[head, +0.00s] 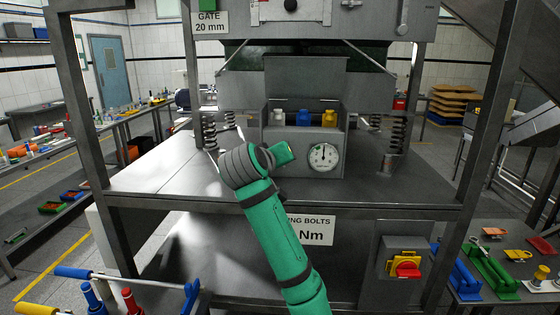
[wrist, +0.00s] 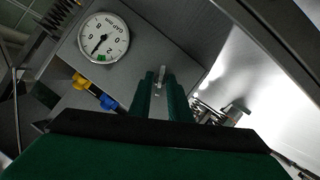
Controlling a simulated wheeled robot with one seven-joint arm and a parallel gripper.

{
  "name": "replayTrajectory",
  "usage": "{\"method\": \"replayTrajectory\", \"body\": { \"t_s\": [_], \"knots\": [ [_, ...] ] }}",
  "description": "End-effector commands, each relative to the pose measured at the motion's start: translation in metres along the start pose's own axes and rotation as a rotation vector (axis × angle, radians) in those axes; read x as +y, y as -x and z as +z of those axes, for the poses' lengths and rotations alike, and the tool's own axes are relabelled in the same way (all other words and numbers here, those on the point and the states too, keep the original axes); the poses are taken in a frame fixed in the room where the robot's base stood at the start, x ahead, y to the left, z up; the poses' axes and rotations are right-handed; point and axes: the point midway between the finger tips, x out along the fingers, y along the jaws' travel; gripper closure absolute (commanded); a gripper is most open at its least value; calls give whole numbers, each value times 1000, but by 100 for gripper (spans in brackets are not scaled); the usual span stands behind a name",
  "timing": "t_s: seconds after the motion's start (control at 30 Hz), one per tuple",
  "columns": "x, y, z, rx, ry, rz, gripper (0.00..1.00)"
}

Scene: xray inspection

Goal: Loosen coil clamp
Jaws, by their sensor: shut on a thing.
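In the wrist view, my gripper (wrist: 160,88) has its two green fingers close together around a small pale metal piece (wrist: 162,74), which shows between the fingertips. I take this piece to be part of the coil clamp, but most of it is hidden by the fingers. In the head view, my gripper (head: 284,153) is in front of the grey box, left of the gauge, and its fingertips are not clearly visible. A left coil spring (head: 209,131) and a right coil spring (head: 397,134) stand beside the box.
The round gap gauge (head: 323,156) is on the grey box's front; it also shows in the wrist view (wrist: 104,38). White, blue (head: 304,117) and yellow (head: 329,118) knobs sit above it. The steel deck (head: 415,190) is clear at right. A red-yellow switch (head: 405,266) is below.

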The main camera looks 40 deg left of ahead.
Motion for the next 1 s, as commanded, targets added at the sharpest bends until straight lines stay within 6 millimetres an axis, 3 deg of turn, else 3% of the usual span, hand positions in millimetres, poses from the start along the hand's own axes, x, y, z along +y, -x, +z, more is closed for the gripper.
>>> {"method": "replayTrajectory", "body": {
  "t_s": [0.33,0.37,0.4,0.77,1.0],
  "knots": [
    [-1,-1,0,0,1,-1,100],
    [-1,-1,0,0,1,-1,76],
    [0,-1,0,0,1,-1,75],
    [0,5,-1,1,0,-1,75],
    [0,42,-1,5,0,-1,75]
  ]
}}
